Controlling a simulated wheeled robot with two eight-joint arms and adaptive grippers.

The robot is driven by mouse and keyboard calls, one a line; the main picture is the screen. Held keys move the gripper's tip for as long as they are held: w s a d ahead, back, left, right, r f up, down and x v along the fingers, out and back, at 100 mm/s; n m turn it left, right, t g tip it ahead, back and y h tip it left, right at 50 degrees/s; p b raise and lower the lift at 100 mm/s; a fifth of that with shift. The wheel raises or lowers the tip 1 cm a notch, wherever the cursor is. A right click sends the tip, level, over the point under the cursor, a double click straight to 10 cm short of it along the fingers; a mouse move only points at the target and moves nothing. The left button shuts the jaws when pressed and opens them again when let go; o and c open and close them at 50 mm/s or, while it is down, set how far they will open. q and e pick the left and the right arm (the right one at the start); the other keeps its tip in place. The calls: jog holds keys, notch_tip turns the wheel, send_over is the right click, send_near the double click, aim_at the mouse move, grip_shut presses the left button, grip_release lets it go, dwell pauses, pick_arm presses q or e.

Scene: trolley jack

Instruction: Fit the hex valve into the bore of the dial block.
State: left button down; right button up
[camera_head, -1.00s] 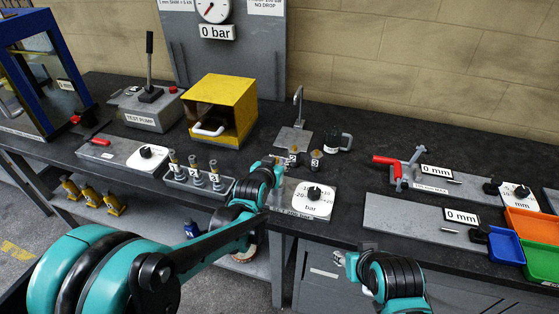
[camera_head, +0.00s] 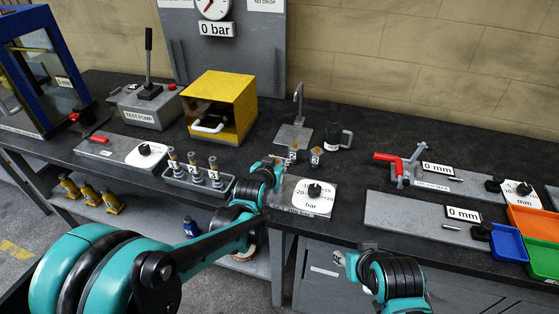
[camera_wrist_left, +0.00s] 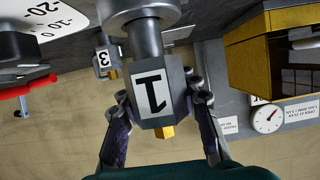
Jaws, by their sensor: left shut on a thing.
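The hex valve (camera_wrist_left: 150,92) is a grey six-sided body labelled 1 with a brass tip. In the left wrist view it sits between the fingers of my left gripper (camera_wrist_left: 157,98), which is shut on it. A grey round stem joins its other end, running to the upper edge of that view. In the head view, my left gripper (camera_head: 272,170) is at the left end of the dial block (camera_head: 315,205), a grey block with a white "bar" dial and black knob. The gripper hides the bore and most of the valve; I cannot tell how deep the valve sits. My right gripper (camera_head: 346,262) is low in front of the bench, its fingers unclear.
A rack (camera_head: 198,183) of several valves lies to the left. A yellow box (camera_head: 220,105) stands behind. A grey plate (camera_head: 415,219) and coloured bins (camera_head: 507,245) are at right.

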pick_arm(q)
jog(key=shift+f+b, duration=1)
jog(key=shift+f, duration=0.3)
jog(key=c, duration=1)
grip_release()
jog(key=v, duration=1.2)
jog(key=shift+r, duration=0.1)
